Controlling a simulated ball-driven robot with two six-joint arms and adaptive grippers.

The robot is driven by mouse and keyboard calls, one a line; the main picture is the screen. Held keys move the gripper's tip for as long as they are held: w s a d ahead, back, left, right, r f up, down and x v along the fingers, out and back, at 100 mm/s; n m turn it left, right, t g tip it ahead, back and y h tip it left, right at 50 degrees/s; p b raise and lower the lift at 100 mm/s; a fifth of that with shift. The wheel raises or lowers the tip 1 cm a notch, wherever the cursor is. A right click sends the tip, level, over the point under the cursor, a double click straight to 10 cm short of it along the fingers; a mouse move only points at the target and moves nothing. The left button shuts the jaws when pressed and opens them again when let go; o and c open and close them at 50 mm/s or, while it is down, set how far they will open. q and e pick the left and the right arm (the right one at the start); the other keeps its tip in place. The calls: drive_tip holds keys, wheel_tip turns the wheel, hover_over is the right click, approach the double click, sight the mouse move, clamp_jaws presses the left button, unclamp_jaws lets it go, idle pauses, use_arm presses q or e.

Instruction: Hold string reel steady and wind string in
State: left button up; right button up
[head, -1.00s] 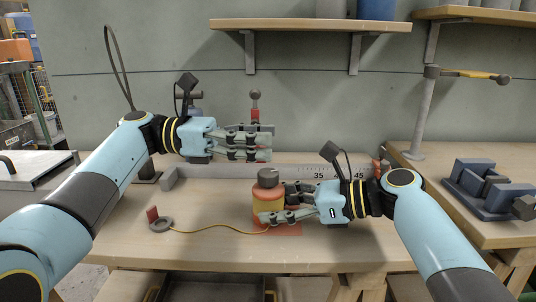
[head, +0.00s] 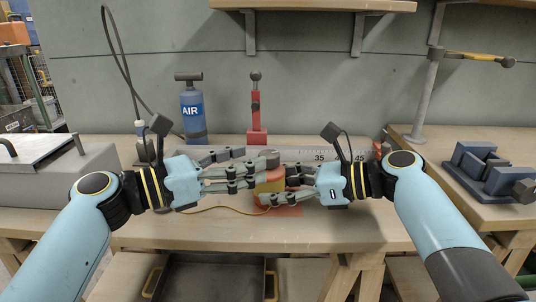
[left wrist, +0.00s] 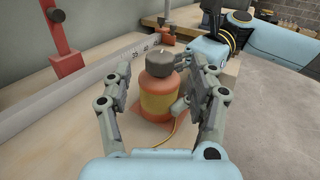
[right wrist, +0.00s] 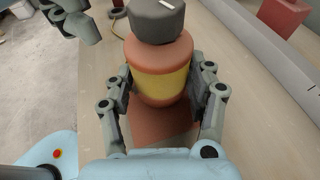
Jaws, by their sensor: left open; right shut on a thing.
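The string reel is orange with yellow string (head: 270,181) wound around it and stands upright on an orange base plate (head: 288,211). A dark grey knob (left wrist: 160,63) tops it. My right gripper (head: 276,186) is shut on the reel body (right wrist: 160,75), fingers on both sides. My left gripper (head: 256,170) is open, its fingers pointing at the reel at about knob height. In the left wrist view its fingers (left wrist: 163,85) frame the reel, apart from it. The loose yellow string (head: 225,208) runs left from the reel; its far end is hidden behind my left gripper.
A grey ruler rail (head: 312,155) lies behind the reel. A blue AIR bottle (head: 192,112) and a red stand (head: 257,115) are at the back. A grey case (head: 50,175) is at left, a blue vise (head: 490,180) at right. The bench front (head: 250,232) is clear.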

sight(267, 152)
use_arm(q)
drive_tip(key=x, duration=0.5)
drive_tip(key=shift+d, duration=0.15)
clamp_jaws()
drive_tip(key=shift+m+g+h, duration=0.3)
drive_tip(key=shift+g, duration=0.1)
drive_tip(key=m+g+h, duration=0.1)
drive_tip(key=m+g, duration=0.1)
drive_tip(key=g, duration=0.1)
drive_tip(key=m+g+h, duration=0.1)
drive_tip(key=m+g, duration=0.2)
drive_tip(key=g, duration=0.1)
drive_tip(key=shift+w+g, duration=0.15)
drive_tip(key=shift+g, duration=0.15)
drive_tip(key=shift+w+f+m+g, duration=0.1)
drive_tip(key=shift+m+g, duration=0.7)
drive_tip(key=shift+g, duration=0.45)
drive_tip(key=shift+f+m+g, duration=0.1)
drive_tip(key=shift+m+g, duration=0.7)
drive_tip(key=shift+g, duration=0.45)
drive_tip(key=shift+f, duration=0.15)
